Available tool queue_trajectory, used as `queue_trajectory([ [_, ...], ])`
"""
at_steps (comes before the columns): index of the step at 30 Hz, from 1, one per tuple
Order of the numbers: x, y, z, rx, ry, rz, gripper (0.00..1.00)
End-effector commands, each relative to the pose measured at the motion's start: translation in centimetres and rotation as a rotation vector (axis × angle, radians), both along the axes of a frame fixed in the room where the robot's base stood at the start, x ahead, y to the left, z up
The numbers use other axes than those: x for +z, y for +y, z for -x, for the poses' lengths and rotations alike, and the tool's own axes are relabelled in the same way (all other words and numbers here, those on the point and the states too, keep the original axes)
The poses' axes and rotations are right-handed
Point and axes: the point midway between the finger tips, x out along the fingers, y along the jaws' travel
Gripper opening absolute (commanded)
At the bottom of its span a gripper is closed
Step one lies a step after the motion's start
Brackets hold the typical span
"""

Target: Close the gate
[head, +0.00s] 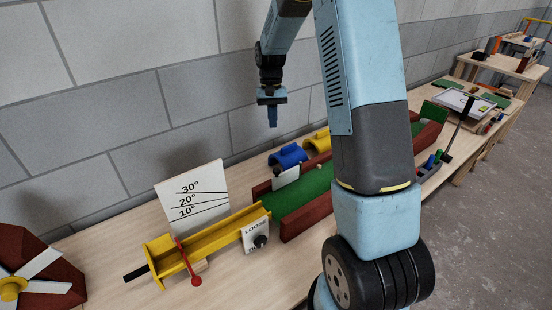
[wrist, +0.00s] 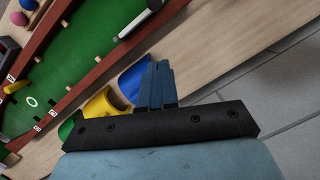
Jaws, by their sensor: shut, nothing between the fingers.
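I cannot tell for sure which part is the gate. A red rod with a ball end (head: 187,262) lies across the yellow channel (head: 220,233) at the left. A white plate (head: 286,177) stands by the far dark red rail of the green lane (head: 300,195); a white bar with dark ends (wrist: 134,25) shows by the rail in the wrist view. My gripper (head: 272,122) is shut and empty, pointing down above the bench near the wall, apart from these parts. Its closed fingers (wrist: 157,82) show in the wrist view.
A blue arch (head: 288,156) and a yellow arch (head: 318,140) stand behind the lane, close to my gripper. A white angle board (head: 192,195) stands behind the channel, and a white LOOSE sign (head: 256,236) before it. The block wall is close behind.

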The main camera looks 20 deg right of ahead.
Motion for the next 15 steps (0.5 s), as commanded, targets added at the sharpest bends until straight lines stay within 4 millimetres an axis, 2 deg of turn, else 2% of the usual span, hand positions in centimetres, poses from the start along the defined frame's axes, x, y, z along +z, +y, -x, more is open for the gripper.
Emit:
queue_trajectory([
  [1,-0.7,0.0,-0.3,-0.002,0.011,-0.001,0.00],
  [6,-2.0,0.0,-0.7,-0.006,0.026,-0.002,0.00],
  [11,-3.5,0.1,-0.4,-0.006,0.029,-0.002,0.00],
  [15,-5.6,0.2,0.1,-0.005,0.029,-0.001,0.00],
])
